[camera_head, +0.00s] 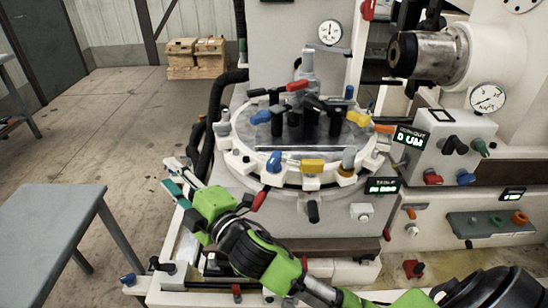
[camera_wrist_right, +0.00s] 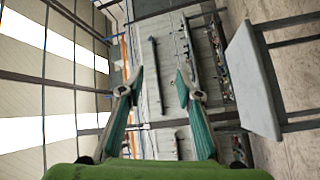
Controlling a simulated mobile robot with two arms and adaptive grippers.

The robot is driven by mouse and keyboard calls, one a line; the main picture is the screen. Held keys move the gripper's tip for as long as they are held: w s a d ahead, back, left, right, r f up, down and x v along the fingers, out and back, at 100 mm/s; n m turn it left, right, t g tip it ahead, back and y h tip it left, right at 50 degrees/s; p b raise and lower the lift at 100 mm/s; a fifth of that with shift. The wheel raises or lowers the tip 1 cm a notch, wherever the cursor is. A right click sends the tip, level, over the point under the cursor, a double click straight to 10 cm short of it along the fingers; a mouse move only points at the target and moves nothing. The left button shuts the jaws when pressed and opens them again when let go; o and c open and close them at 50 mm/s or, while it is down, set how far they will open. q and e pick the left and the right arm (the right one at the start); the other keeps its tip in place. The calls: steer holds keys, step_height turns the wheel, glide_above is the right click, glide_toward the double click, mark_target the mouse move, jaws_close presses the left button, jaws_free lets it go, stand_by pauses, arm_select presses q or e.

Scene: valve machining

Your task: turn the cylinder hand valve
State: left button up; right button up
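My right gripper (camera_head: 177,176) is left of the machine's round table in the head view, with its green arm reaching in from the lower right. In the right wrist view its two teal fingers (camera_wrist_right: 160,88) stand apart with nothing between them. The round table (camera_head: 243,157) carries several coloured handles: a blue one (camera_head: 273,162), a yellow one (camera_head: 312,166) and a red lever (camera_head: 297,86) at its centre. I cannot tell which handle is the cylinder hand valve. The gripper is apart from the table's handles. My left gripper is not in view.
A grey table (camera_head: 45,220) stands at the left with open floor (camera_head: 120,120) beyond it. Wooden crates (camera_head: 195,58) are at the back. A control box (camera_head: 445,150) with knobs and a spindle (camera_head: 428,54) are at the right. A black hose (camera_head: 215,110) runs beside the round table.

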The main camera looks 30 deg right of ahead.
steer(key=s+a+r+n+g+y, duration=0.2)
steer(key=a+r+n+g+y, duration=0.3)
steer(key=a+r+n+y, duration=1.2)
steer(key=n+g+h, duration=1.3)
steer(key=n+h, duration=0.9)
steer(key=n, duration=0.5)
glide_above(274, 157)
step_height(274, 157, down, 5)
step_height(274, 157, down, 13)
steer(key=shift+f+p, duration=0.2)
steer(key=shift+p, duration=0.25)
